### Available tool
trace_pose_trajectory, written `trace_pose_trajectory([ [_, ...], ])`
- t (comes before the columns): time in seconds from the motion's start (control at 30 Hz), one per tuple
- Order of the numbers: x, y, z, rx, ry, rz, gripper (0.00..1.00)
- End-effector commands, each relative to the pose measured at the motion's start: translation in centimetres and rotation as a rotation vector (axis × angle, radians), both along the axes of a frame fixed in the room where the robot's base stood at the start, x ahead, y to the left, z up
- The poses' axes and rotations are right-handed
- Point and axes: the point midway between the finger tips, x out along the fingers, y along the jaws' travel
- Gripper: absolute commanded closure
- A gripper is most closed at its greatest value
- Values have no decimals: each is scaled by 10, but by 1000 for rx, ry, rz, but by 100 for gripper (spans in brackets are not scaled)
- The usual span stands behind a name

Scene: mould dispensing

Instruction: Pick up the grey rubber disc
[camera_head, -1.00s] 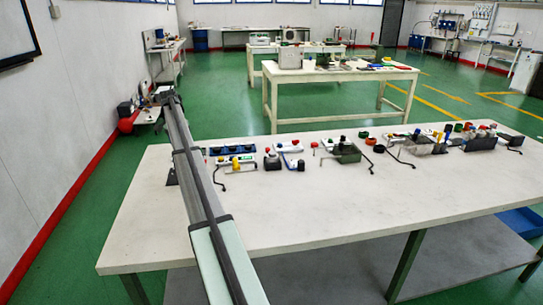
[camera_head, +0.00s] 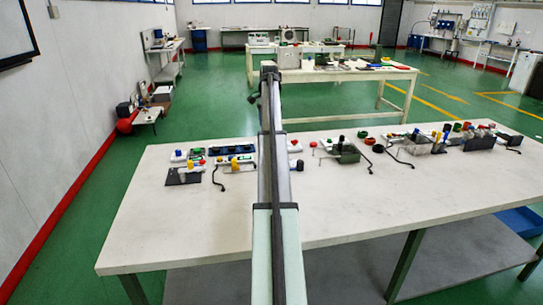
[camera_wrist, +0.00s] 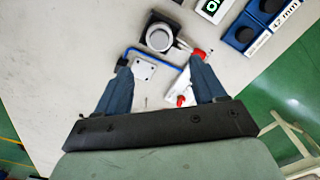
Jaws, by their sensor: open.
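In the wrist view, a round grey disc (camera_wrist: 159,38) with a pale rim sits on a dark block (camera_wrist: 151,19). I cannot tell whether it is the grey rubber disc or part of the block's fitting. My gripper (camera_wrist: 161,64) has two blue fingers spread wide apart, with nothing held between them. The disc shows just beyond the fingertips, near the middle of the gap. How high the fingers are above the table is unclear. In the head view my arm crosses the table and hides the middle of the row of parts; no disc can be made out there.
A blue rod (camera_wrist: 128,52), a white plate (camera_wrist: 143,70) and a white piece with red ends (camera_wrist: 184,84) lie close to the fingers. A blue holder (camera_wrist: 243,33) with round wells stands upper right. The table's front (camera_head: 380,215) is clear.

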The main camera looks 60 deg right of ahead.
Motion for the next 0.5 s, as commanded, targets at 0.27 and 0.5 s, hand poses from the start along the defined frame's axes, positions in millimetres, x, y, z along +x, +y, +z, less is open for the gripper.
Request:
trace_pose_trajectory([
  [0.27, 0, 1, -39, 1, 1, 1, 30],
  [0.5, 0, 1, -75, 0, 0, 2, 30],
])
